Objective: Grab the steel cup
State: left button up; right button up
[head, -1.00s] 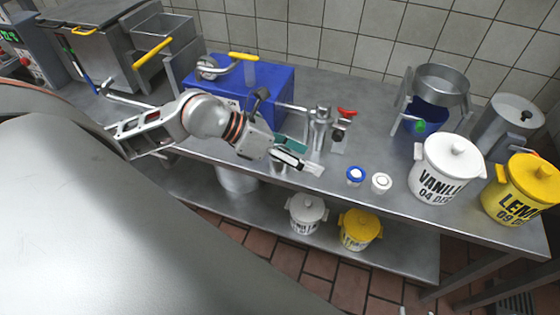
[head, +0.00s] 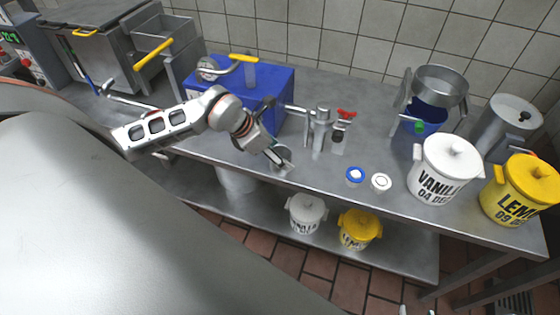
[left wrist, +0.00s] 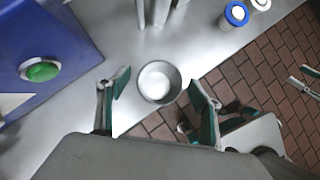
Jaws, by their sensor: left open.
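The steel cup (left wrist: 146,86) is round with a white content and stands near the front edge of the steel counter. In the left wrist view it lies between the spread fingers of my left gripper (left wrist: 161,88), with a gap on each side. In the head view my left gripper (head: 279,160) points down at the cup's spot, and cup and fingers overlap there, so contact cannot be told. My left gripper is open and holds nothing.
A blue machine (head: 270,85) stands left behind the gripper, with steel taps (head: 320,125) to its right. Two small jars (head: 355,174) and the vanilla pot (head: 440,175) stand further right. The counter between the taps and jars is free.

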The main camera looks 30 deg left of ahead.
pick_arm(q)
jog(key=shift+w+d+f, duration=0.15)
jog(key=shift+w+f, duration=0.1)
jog(key=shift+f, duration=0.2)
jog(key=c, duration=1.2)
jog(key=shift+r, duration=0.15)
